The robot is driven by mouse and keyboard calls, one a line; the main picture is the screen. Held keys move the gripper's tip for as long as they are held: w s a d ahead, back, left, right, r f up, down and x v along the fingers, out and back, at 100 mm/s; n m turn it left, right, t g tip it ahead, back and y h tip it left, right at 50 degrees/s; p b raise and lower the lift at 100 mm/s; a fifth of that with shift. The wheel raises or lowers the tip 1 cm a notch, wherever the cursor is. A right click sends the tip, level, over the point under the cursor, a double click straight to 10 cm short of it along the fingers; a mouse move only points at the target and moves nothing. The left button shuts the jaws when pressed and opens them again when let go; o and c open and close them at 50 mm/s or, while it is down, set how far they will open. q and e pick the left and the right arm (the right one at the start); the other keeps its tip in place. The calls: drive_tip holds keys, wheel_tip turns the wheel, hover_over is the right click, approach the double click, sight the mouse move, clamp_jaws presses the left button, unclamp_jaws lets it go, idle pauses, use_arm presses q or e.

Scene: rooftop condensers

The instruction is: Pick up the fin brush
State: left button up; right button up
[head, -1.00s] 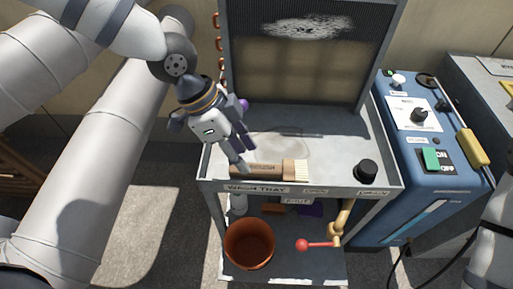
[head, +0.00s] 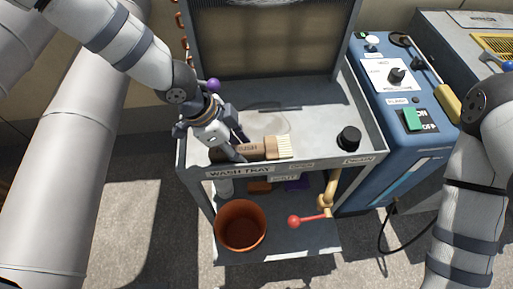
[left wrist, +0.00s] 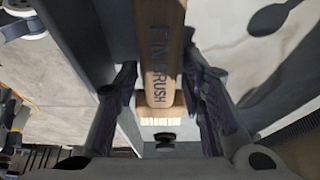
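The fin brush (head: 263,151) has a brown wooden handle and pale bristles. It lies along the front of the wash tray (head: 312,120), bristles to the right. My left gripper (head: 236,149) is down at the handle's left part. In the left wrist view the handle (left wrist: 161,65) with its lettering runs between the two open fingers (left wrist: 162,100). A narrow gap seems to show on each side, so the fingers look apart from the handle. My right arm shows at the right edge; its gripper is out of view.
A black knob (head: 348,138) stands at the tray's right. Below are an orange bucket (head: 241,225) and a red-tipped valve lever (head: 305,220). A blue machine (head: 405,120) stands to the right. A finned panel (head: 270,40) rises behind the tray.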

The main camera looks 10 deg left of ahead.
use_arm(q)
clamp_jaws()
drive_tip(key=shift+r, duration=0.1)
